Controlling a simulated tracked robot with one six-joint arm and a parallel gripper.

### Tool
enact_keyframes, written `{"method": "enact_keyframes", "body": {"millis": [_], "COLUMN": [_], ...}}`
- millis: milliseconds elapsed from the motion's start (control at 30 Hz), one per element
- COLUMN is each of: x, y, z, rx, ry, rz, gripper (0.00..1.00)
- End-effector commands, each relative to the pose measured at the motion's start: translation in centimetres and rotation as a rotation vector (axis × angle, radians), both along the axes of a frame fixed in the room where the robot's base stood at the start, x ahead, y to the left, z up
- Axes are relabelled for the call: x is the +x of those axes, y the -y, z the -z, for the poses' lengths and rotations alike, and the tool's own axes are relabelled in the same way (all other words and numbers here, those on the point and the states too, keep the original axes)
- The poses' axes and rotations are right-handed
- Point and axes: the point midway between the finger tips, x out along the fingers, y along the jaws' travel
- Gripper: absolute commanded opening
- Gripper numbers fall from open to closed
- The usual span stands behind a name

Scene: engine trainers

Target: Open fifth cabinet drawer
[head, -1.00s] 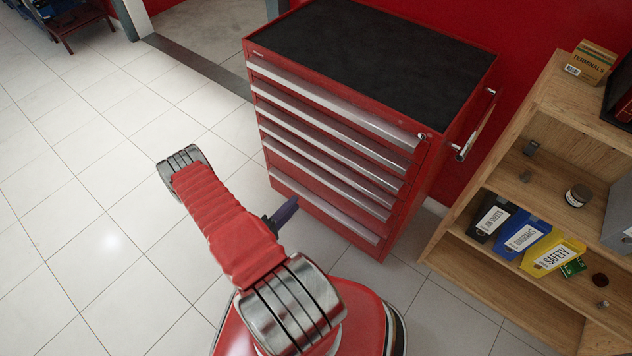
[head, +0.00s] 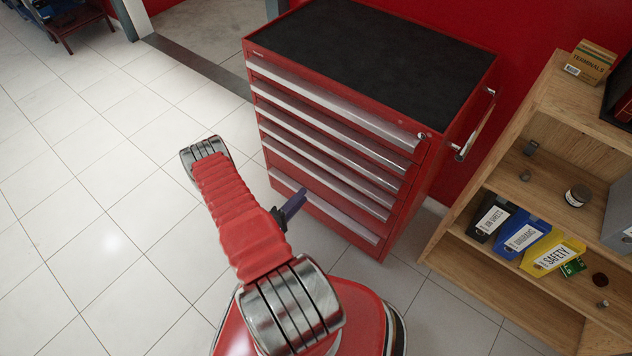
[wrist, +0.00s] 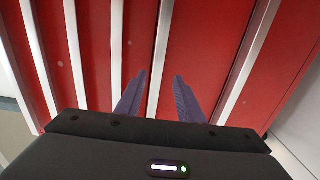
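The red tool cabinet (head: 433,190) has a stack of drawers with long pale handle strips, all looking shut. The strip second from the bottom (head: 328,178), just above the widest gap, appears to belong to the fifth drawer. My gripper (head: 300,196) is in front of the lower drawers in the head view, with purple fingers. In the wrist view my gripper (wrist: 159,80) is open, pointing at the drawer fronts. Its two fingers lie to either side of that pale handle strip (wrist: 161,55). I cannot tell whether they touch it.
A wooden shelf (head: 560,110) with labelled bins (head: 525,235) stands to the cabinet's right. The cabinet has a side rail (head: 478,130). Tiled floor (head: 90,200) is clear on the left.

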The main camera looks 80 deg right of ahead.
Motion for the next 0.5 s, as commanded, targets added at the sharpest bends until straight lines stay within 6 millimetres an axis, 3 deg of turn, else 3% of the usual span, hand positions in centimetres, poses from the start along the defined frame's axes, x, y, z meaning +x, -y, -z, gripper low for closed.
{"method": "enact_keyframes", "body": {"millis": [500], "x": [-2.5], "y": [5.7], "z": [0.0], "rx": [-0.002], "ry": [0.001], "rz": [0.003], "gripper": [0.34]}}
